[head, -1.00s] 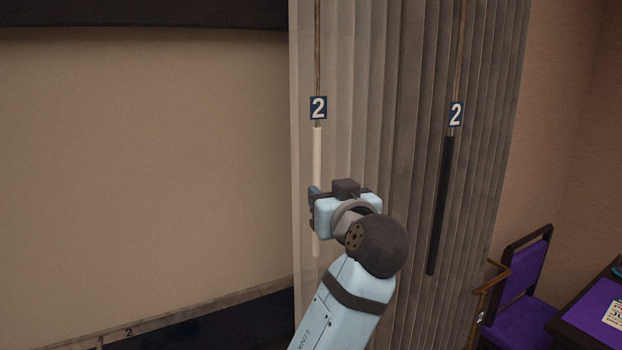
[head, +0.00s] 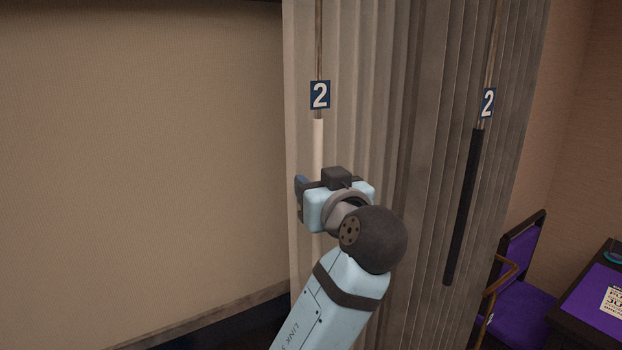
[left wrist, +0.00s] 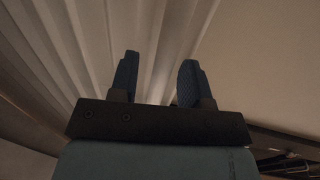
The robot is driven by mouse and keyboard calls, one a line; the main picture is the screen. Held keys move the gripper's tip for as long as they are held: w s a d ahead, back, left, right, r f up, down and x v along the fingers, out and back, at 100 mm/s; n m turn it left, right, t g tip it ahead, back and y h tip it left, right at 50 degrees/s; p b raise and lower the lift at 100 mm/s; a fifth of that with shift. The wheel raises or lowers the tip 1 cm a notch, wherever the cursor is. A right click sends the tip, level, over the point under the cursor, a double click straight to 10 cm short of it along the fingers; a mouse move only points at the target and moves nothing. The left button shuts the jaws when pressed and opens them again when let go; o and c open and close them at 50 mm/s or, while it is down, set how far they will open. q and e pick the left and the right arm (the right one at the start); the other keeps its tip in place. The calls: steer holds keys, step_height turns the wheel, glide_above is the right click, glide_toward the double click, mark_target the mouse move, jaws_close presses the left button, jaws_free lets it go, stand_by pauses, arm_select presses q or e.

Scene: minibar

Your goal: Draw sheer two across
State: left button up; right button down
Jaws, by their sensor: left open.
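The pale sheer curtain (head: 360,70) hangs in pleats at the middle of the head view. Its white wand (head: 318,145) hangs upright at its left edge, under a blue tag marked 2 (head: 320,95). My left gripper (head: 304,190) is at the wand's lower part and covers it from view. In the left wrist view its two dark fingers (left wrist: 159,62) stand apart, with pale pleats behind them. I cannot tell whether the wand is between the fingers. My right gripper is not in view.
A darker curtain (head: 425,150) hangs to the right, with a black wand (head: 463,205) under a second tag marked 2 (head: 488,103). A purple chair (head: 520,300) and a desk (head: 590,310) stand at the far right. Bare beige wall (head: 140,160) fills the left.

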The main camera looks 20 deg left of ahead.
arm_select(q)
steer(key=shift+w+a, duration=0.1)
steer(key=shift+w, duration=0.05)
jaws_close()
stand_by(0.4)
